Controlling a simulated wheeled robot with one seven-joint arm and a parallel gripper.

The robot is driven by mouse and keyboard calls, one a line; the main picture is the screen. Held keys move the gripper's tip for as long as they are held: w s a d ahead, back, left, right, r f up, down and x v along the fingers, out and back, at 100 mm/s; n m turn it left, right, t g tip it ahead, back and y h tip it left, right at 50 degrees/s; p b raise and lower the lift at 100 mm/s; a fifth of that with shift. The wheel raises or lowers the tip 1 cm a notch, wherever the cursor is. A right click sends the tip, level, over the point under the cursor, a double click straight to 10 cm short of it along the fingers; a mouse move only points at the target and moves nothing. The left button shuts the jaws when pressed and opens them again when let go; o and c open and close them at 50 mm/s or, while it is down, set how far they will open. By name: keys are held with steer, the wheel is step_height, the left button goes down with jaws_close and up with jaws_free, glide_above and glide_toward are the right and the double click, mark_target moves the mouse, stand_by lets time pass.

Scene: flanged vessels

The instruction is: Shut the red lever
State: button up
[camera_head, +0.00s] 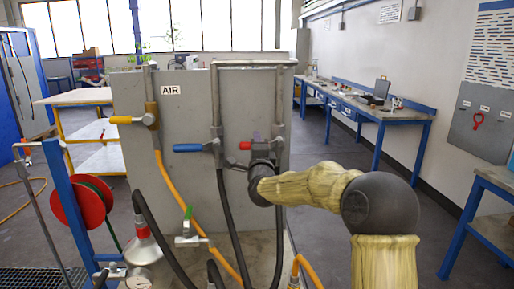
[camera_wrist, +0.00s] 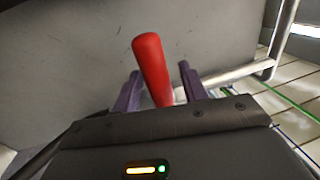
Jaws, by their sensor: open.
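The red lever (camera_wrist: 152,62) shows large in the wrist view, its rounded end pointing up in the picture. My gripper (camera_wrist: 160,72) is open, with one purple finger on either side of the lever. A gap shows between the lever and the right finger; I cannot tell whether either finger touches it.
A blue lever (camera_head: 188,147) is close on the left, and a yellow lever (camera_head: 122,119) is farther left on the same grey panel (camera_head: 185,90). Hoses (camera_head: 175,205) hang below. A red hose reel (camera_head: 78,208) stands at the left. The aisle right of the panel is clear.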

steer(key=shift+s, duration=0.1)
steer(key=s+f+b, duration=0.3)
steer(key=s, duration=1.4)
steer(key=shift+f, duration=0.2)
